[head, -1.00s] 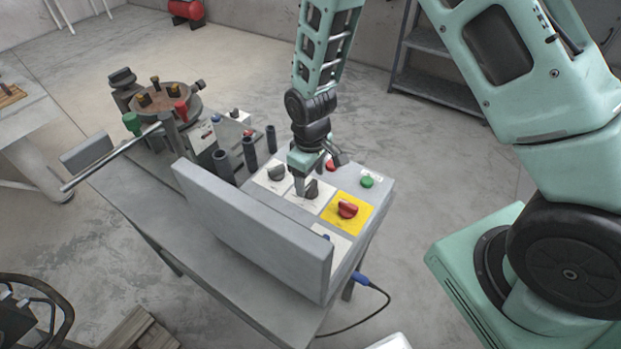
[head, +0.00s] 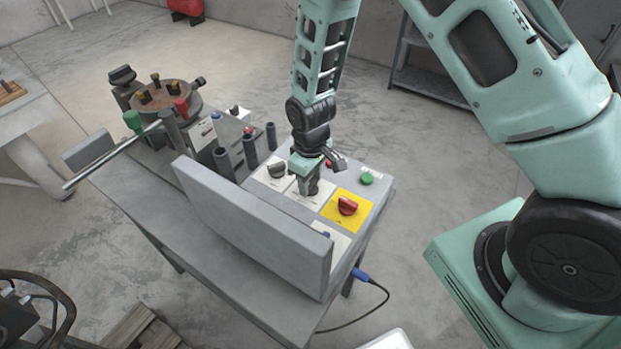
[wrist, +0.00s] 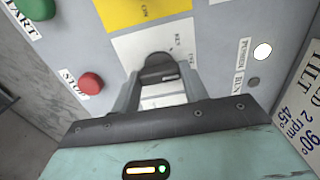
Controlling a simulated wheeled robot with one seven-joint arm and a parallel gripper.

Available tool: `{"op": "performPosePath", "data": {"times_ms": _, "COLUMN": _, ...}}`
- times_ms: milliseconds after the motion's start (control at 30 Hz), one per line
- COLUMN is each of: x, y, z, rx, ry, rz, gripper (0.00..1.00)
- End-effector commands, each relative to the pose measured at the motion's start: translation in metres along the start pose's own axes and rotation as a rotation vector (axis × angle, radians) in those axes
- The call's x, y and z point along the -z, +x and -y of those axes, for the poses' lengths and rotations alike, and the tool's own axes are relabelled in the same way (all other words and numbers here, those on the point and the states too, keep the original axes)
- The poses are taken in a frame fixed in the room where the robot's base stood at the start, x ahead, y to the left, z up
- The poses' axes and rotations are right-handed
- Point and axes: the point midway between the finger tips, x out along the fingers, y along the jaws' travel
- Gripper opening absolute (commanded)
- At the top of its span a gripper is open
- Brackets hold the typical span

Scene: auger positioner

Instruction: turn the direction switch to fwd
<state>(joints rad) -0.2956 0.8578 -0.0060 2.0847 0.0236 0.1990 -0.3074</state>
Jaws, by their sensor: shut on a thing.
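The direction switch is a dark knob (wrist: 158,70) on a white plate (wrist: 125,45) with small REV lettering on its upper part. My gripper (head: 311,190) reaches down onto the control box from above. In the wrist view my gripper (wrist: 160,88) has one finger on each side of the knob and is shut on it. In the head view the fingers hide most of the knob. The other lettering on the plate is too small or covered, so I cannot tell which mark the knob points to.
On the box are a red knob on a yellow plate (head: 347,206), a grey knob (head: 277,170), a green start button (head: 366,179) and a red stop button (wrist: 91,83). A raised grey panel (head: 250,225) borders the box. A turntable (head: 160,97) stands at the far left.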

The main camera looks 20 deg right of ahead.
Motion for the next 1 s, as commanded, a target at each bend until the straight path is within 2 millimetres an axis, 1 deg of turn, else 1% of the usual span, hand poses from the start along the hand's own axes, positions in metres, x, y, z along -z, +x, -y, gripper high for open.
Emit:
{"op": "performPosePath", "data": {"times_ms": 267, "x": -0.0003, "y": 0.0008, "z": -0.0004, "rx": -0.001, "ry": 0.118, "rz": 0.001, "gripper": 0.21}}
{"op": "performPosePath", "data": {"times_ms": 800, "x": -0.0003, "y": -0.0001, "z": -0.0001, "rx": 0.000, "ry": 0.562, "rz": 0.001, "gripper": 0.21}}
{"op": "performPosePath", "data": {"times_ms": 1000, "x": -0.0004, "y": -0.0003, "z": -0.0001, "rx": -0.001, "ry": 0.681, "rz": 0.001, "gripper": 0.21}}
